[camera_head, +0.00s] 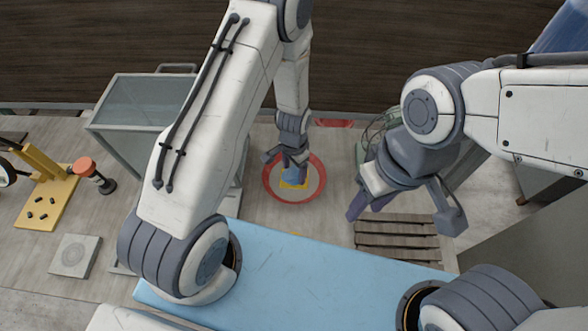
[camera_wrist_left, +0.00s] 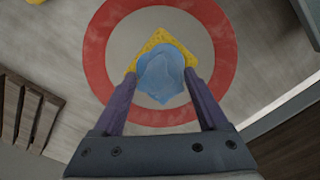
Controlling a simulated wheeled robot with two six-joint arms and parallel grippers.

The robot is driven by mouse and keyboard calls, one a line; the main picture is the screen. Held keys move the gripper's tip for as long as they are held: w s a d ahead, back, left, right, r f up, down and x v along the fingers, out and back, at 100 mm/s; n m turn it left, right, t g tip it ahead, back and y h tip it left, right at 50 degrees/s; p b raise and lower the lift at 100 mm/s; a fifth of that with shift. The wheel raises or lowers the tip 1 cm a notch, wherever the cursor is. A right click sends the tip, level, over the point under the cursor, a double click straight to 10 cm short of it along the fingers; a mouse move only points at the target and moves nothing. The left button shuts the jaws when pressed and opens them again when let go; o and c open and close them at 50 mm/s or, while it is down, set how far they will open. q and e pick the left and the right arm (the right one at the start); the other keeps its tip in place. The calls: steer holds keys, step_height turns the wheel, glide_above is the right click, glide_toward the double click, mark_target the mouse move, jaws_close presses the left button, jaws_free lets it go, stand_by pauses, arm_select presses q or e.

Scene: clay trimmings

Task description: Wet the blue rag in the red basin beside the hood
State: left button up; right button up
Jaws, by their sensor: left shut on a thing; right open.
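My left gripper (camera_head: 290,166) is shut on a crumpled blue rag (camera_wrist_left: 163,77). The rag also shows in the head view (camera_head: 292,175). A yellow piece with a rough edge (camera_wrist_left: 160,42) shows behind the rag, between the fingertips; I cannot tell whether it is part of the rag. A red ring (camera_head: 270,190) with a pale grey inside lies below and around the rag in both views. It looks flat, and I cannot tell whether it is the basin. A glass-topped box, perhaps the hood (camera_head: 145,98), stands to the left. My right gripper (camera_head: 403,208) is open and empty.
A blue-topped table (camera_head: 310,275) lies in front. Wooden slats (camera_head: 395,240) are below my right gripper. A wire basket (camera_head: 378,130) and another red patch (camera_head: 333,123) are behind. A yellow stand (camera_head: 50,190) and a grey tile (camera_head: 75,256) are at the left.

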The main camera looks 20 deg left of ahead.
mark_target(294, 171)
arm_select(q)
steer(key=shift+f+b, duration=0.3)
steer(key=shift+f, duration=0.1)
stand_by(1.2)
steer(key=shift+r+p, duration=2.7)
steer(key=shift+r, duration=0.9)
steer(key=shift+f, duration=0.1)
